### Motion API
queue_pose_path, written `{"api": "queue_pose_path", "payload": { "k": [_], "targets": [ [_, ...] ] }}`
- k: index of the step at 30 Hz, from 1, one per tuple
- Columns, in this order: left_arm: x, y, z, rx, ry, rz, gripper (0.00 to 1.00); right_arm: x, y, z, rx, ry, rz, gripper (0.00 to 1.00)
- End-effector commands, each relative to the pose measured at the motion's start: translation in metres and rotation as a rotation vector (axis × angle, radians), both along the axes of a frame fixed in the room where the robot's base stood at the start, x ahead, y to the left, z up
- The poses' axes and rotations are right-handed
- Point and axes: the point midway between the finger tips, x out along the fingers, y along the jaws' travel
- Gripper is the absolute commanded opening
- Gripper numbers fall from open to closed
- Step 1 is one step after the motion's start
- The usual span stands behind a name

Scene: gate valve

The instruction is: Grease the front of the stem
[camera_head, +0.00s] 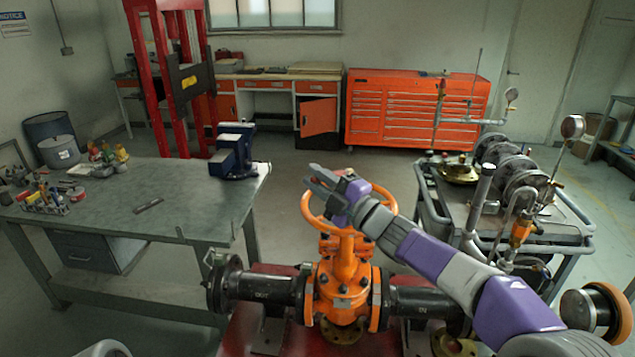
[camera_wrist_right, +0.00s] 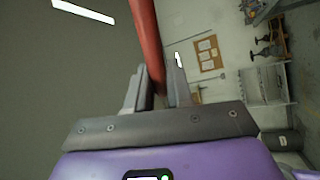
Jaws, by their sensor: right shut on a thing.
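The orange gate valve (camera_head: 343,290) stands upright in a dark pipe run, with its orange handwheel (camera_head: 308,212) on top. My right gripper (camera_head: 316,177) is at the far upper part of the handwheel, its arm reaching across from the right. In the right wrist view, the right gripper (camera_wrist_right: 155,92) is shut on a red-orange curved bar (camera_wrist_right: 146,40), which looks like the handwheel rim. I cannot make out the stem clearly; the wheel and valve body crowd it. No grease or brush can be made out for certain. My left gripper is not in view.
A grey workbench (camera_head: 170,185) with a blue vise (camera_head: 232,150) and small bottles and tools stands left. A cart (camera_head: 560,235) with pipes and gauges stands right. An orange tool cabinet (camera_head: 415,108) is at the back. Open floor lies behind the valve.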

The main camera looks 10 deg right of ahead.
Motion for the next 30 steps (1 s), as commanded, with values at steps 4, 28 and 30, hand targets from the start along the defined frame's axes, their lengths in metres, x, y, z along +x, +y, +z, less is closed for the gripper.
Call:
{"api": "queue_pose_path", "payload": {
  "k": [4,28,30],
  "targets": [
    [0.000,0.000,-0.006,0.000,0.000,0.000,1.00,0.000,0.000,-0.006,0.000,0.002,0.000,0.00],
    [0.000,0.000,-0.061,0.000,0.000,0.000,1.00,0.001,-0.001,-0.061,-0.001,0.003,-0.002,0.00],
    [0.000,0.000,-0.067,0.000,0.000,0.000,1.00,0.000,-0.001,-0.068,-0.001,0.003,-0.002,0.00]
  ]
}}
